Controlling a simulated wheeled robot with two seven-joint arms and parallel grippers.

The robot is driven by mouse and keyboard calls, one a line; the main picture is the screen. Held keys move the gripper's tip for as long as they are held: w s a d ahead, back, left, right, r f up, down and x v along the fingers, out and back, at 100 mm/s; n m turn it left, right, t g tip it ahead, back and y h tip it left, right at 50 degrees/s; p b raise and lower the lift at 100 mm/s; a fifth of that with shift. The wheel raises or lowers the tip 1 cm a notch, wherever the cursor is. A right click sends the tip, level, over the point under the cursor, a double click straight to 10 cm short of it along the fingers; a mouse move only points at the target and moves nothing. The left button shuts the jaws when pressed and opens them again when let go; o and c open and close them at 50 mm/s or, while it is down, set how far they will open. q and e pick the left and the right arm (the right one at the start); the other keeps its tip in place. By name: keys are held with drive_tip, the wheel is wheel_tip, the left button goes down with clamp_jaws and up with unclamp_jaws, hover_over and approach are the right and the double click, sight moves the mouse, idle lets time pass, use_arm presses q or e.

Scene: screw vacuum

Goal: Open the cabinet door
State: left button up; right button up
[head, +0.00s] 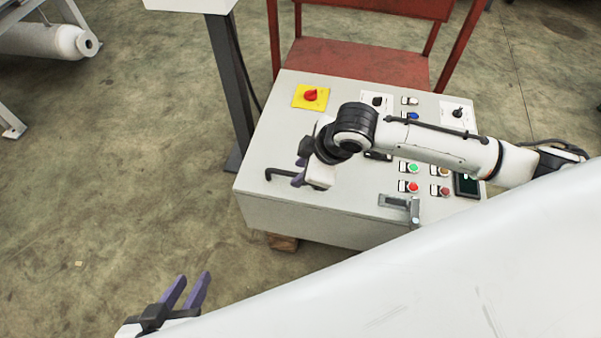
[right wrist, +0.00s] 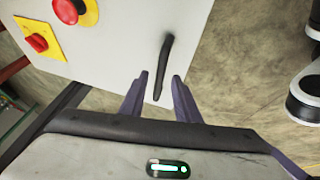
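The cabinet (head: 330,215) is a light grey box with a control panel face. A black bar handle (head: 283,172) sits near its left edge in the head view. In the right wrist view the handle (right wrist: 166,62) stands out from the grey face. My right gripper (head: 299,171) is over the left part of the panel, close to the handle. In the right wrist view its fingers (right wrist: 159,79) are apart, with the handle's near end showing between the tips. I cannot tell whether they touch it. My left gripper (head: 193,277) is open and empty over the floor, at the lower left.
The panel carries a red knob on a yellow plate (head: 311,96), several buttons and a grey latch (head: 399,202). A red metal frame (head: 362,62) stands behind the cabinet, a dark post (head: 232,90) beside it. A white cylinder (head: 45,41) lies far left. The floor at left is clear.

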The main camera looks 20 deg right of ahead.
drive_tip(key=shift+w+a+f, duration=0.1)
drive_tip(key=shift+f, duration=0.15)
clamp_jaws()
drive_tip(key=shift+r, duration=0.1)
